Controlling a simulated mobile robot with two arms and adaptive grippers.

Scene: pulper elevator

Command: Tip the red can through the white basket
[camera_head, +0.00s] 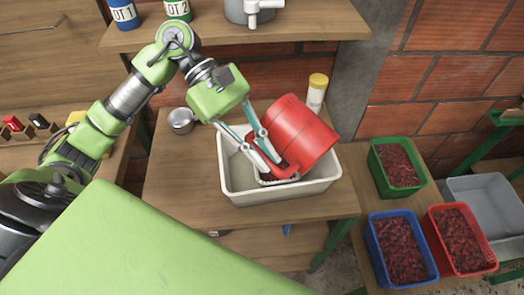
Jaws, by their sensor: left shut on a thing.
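A red can (300,129) is tilted steeply over the white basket (290,192), its mouth end low and toward the lower left. The basket stands on the wooden table. My left gripper (270,160) is over the basket, with its fingers shut at the can's lower left side. Dark reddish contents show in a small patch below the can's low end, partly hidden by the fingers and the can. I cannot tell whether anything is falling from the can. My right gripper is not in view.
Green (396,168), blue (399,248) and red (459,240) crates of dark red berries stand at the right, beside an empty grey bin (484,207). A yellow-lidded jar (316,92) is behind the can. A metal cup (181,120) stands left of the basket.

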